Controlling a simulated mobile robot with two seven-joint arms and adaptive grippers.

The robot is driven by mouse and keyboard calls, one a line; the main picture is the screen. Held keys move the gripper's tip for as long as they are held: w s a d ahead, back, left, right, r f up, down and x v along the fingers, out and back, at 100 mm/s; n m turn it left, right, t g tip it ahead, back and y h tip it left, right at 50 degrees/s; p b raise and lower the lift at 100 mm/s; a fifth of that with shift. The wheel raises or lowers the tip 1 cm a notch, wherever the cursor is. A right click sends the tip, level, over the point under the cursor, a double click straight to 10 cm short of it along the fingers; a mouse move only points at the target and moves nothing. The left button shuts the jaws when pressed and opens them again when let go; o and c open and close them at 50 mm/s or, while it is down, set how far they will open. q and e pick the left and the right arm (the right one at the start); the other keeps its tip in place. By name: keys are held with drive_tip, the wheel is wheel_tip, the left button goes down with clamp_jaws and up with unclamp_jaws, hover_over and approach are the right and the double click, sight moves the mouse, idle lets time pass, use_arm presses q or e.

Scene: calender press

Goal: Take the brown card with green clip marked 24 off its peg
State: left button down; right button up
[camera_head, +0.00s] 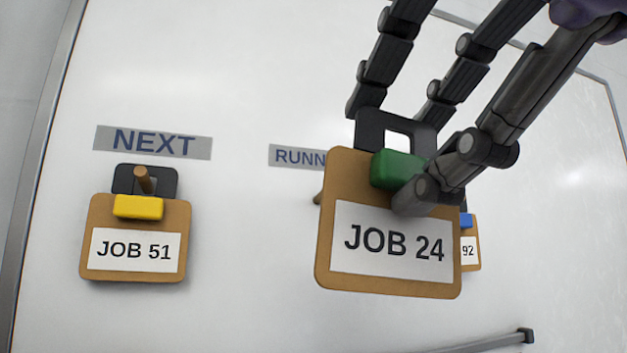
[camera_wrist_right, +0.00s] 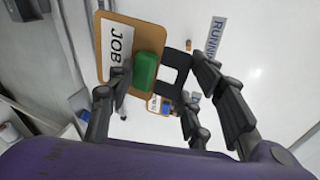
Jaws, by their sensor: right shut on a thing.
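The brown card marked JOB 24 (camera_head: 345,180) has a green clip (camera_head: 395,168) and a black hanger loop (camera_head: 372,118) at its top. My right gripper (camera_head: 403,152) is shut on it around the clip and loop, one finger in front and two behind. White board shows through the loop, with no peg in it. A wooden peg (camera_head: 318,198) shows at the card's left edge, mostly hidden behind it. In the right wrist view the card (camera_wrist_right: 104,58) and green clip (camera_wrist_right: 147,71) sit between the fingers. My left gripper is not in view.
A JOB 51 card (camera_head: 135,268) with a yellow clip hangs on a peg (camera_head: 143,180) under the NEXT label (camera_head: 152,142). The partly covered RUNNING label (camera_head: 296,156) is behind my card. A card marked 92 (camera_head: 470,252) is close behind on the right. A dark rail (camera_head: 500,341) is below.

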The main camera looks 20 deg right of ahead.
drive_tip(key=shift+s, duration=0.35)
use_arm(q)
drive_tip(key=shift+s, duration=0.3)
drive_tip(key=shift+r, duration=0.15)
use_arm(e)
drive_tip(key=shift+r, duration=0.2)
use_arm(q)
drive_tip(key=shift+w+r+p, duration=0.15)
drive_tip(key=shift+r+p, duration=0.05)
drive_tip(key=shift+p, duration=0.15)
use_arm(e)
drive_tip(key=shift+r, duration=0.15)
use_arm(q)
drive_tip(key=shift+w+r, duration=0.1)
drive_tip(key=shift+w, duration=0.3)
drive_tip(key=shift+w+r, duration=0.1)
use_arm(e)
drive_tip(key=shift+s, duration=0.1)
